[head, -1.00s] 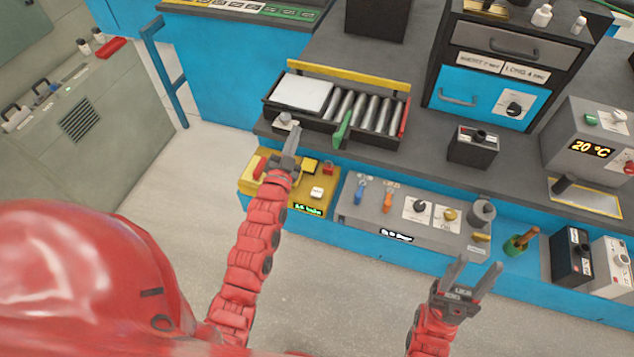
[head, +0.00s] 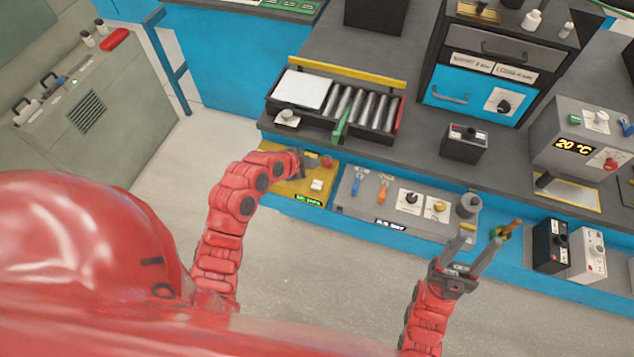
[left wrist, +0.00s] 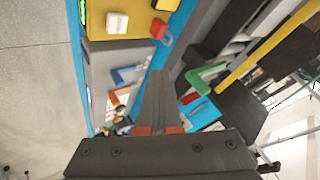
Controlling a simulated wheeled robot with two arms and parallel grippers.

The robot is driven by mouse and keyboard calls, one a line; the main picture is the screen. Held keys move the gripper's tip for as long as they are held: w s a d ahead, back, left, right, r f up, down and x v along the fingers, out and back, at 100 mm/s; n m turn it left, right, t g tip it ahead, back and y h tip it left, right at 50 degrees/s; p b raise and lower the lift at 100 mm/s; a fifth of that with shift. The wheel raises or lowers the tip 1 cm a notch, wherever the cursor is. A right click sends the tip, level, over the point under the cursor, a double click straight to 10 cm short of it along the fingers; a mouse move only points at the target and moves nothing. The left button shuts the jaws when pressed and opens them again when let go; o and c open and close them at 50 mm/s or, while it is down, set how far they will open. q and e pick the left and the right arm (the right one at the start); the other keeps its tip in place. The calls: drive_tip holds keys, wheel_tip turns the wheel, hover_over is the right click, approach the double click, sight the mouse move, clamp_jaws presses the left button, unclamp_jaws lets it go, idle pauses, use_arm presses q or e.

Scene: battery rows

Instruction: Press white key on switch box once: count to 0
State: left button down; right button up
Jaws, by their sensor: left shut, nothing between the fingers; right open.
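The yellow switch box (head: 287,188) is on the blue front ledge below the grey bench, left of the grey panel. Its white key (head: 316,185) is on the right part of its top, near a small green display (head: 309,198) too small to read. In the left wrist view the white key (left wrist: 117,22) is at the top, beside a red padlock-like part. My left gripper (head: 305,166) is shut and empty, above the box and apart from the key as far as I can tell. Its closed fingers (left wrist: 159,76) show in the wrist view. My right gripper (head: 479,236) is open and empty.
A grey panel (head: 345,205) with blue and orange levers and knobs lies right of the box. A roller tray (head: 318,125) with a green handle is on the bench behind. A black and a white box stand at the right. The floor in front is clear.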

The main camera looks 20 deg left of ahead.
use_arm(q)
drive_tip(key=shift+f, duration=0.15)
drive_tip(key=b, duration=0.2)
hover_over(314, 186)
wheel_tip(314, 186, down, 6)
drive_tip(key=shift+r, duration=0.1)
wheel_tip(314, 186, down, 2)
drive_tip(key=shift+f+b, duration=0.1)
drive_tip(key=shift+b, duration=1.05)
drive_tip(key=shift+f+b, duration=0.3)
drive_tip(key=shift+b, duration=0.05)
idle(0.7)
drive_tip(key=shift+f+b, duration=0.35)
drive_tip(key=shift+b, duration=0.5)
drive_tip(key=shift+f+b, duration=0.45)
drive_tip(key=shift+b, duration=0.2)
idle(0.4)
drive_tip(key=shift+r, duration=0.85)
